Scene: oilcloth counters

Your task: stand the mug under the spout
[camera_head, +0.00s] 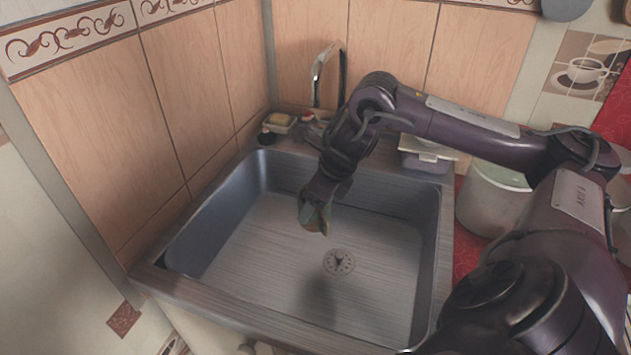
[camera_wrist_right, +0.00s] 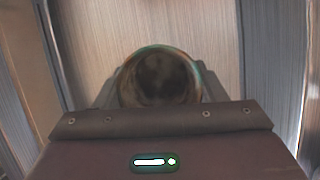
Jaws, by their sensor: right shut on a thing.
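The mug (camera_head: 315,219) hangs in my right gripper (camera_head: 322,198) above the sink basin, up and to the left of the drain in the head view. It looks dark with brownish and greenish tones. In the right wrist view its round rim (camera_wrist_right: 160,77) faces the camera between the fingers, and the dark inside looks empty. The gripper is shut on it. The chrome tap (camera_head: 320,72) rises behind the back rim of the sink. My right arm partly covers the tap's lower part, and the spout's end is hard to make out. My left gripper is not in view.
The steel sink (camera_head: 212,232) is empty, with a round drain (camera_head: 339,262) in its floor. A soap dish (camera_head: 279,122) and small things sit at the back left rim. A pale pot (camera_head: 487,205) stands on the red counter at the right. Tiled walls border the left and back.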

